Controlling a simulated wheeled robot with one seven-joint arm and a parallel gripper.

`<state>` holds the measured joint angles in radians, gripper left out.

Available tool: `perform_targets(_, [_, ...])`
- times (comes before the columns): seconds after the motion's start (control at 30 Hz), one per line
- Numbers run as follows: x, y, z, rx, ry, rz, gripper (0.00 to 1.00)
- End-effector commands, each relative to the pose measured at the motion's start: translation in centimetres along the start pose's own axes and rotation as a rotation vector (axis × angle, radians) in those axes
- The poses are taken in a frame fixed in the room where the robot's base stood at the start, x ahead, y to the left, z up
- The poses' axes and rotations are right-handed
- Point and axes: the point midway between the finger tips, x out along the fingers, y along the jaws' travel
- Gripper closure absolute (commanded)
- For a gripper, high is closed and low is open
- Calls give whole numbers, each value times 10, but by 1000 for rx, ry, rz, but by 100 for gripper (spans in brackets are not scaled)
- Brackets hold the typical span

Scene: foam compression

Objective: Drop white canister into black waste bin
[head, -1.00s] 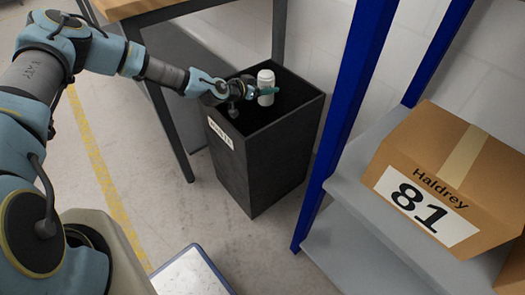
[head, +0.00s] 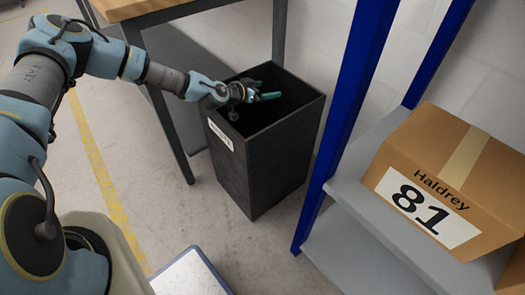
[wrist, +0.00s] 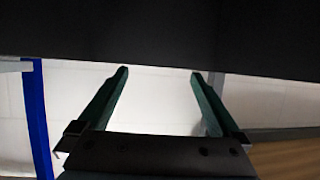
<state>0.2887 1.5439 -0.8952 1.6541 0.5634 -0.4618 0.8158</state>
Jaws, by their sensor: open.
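The black waste bin (head: 283,160) stands on the floor between a workbench and a blue-posted shelf, with a white label on its left side. My gripper (head: 268,92) is over the bin's open top, with its teal fingers apart and nothing between them. In the wrist view both fingers (wrist: 160,75) are spread with a gap between them, below a dark surface that fills the top of the picture. The white canister is not visible in either view now; the bin's inside is dark and its bottom is hidden.
A workbench (head: 160,8) with dark legs stands behind and left of the bin. The blue shelf post (head: 345,110) is close on the right, with a Haldrey 81 cardboard box (head: 450,180) on its shelf. A white-topped, blue-edged thing (head: 190,275) is at the bottom.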

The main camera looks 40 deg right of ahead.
Motion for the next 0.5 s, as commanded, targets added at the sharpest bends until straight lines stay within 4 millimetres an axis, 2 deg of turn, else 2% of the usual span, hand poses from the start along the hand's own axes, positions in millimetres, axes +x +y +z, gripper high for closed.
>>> perform_targets(0.17, [-8,0,-20,6,2,0,0])
perform_targets(0.5, [-30,-1,-74,5,1,-1,0])
